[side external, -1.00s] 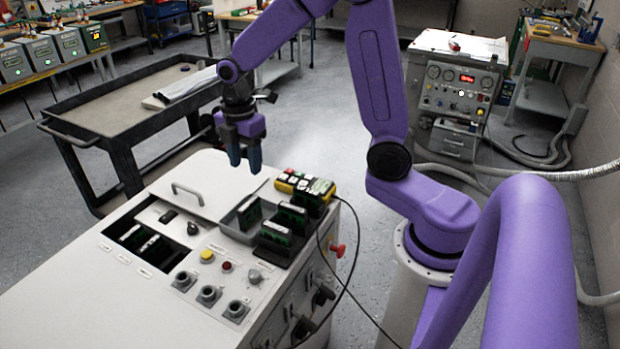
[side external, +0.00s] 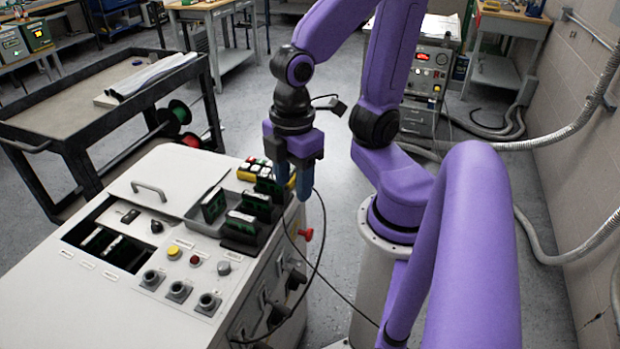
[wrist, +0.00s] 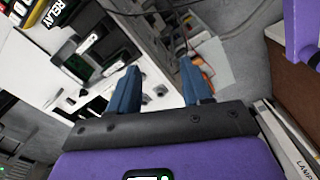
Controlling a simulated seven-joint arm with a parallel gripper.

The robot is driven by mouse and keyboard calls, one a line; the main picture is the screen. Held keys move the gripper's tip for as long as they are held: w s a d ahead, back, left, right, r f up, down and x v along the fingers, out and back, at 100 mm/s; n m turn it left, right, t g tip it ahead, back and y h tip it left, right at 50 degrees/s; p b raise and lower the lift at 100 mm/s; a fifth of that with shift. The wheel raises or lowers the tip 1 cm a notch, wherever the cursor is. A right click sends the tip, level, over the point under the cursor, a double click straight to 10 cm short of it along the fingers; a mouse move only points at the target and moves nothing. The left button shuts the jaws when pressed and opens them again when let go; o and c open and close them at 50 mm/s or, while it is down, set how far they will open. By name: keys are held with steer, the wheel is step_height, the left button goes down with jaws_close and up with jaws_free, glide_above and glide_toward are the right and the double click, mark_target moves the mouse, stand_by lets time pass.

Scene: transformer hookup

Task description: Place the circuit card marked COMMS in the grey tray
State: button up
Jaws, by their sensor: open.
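Several green circuit cards with pale top edges stand on the cabinet top. One card (side external: 213,205) is upright at the grey tray (side external: 201,225). Others, including one card (side external: 256,204), stand in a black rack to its right. No COMMS marking is legible, so I cannot tell which card it is. In the wrist view, a card marked RELAY (wrist: 54,12) shows at the upper left. My gripper (side external: 293,184) is open and empty, pointing down beside the rack's right, far end. In the wrist view its fingers (wrist: 160,82) are apart with no card between them.
A cabinet opening (side external: 108,244) holds more cards at the left. A handled lid (side external: 150,190), knobs and a red side button (side external: 306,234) are nearby. A black cable hangs by the right edge.

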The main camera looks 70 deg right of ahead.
steer(key=s, duration=0.3)
steer(key=shift+d+m, duration=0.3)
steer(key=shift+d, duration=0.1)
steer(key=shift+w, duration=0.1)
stand_by(5.5)
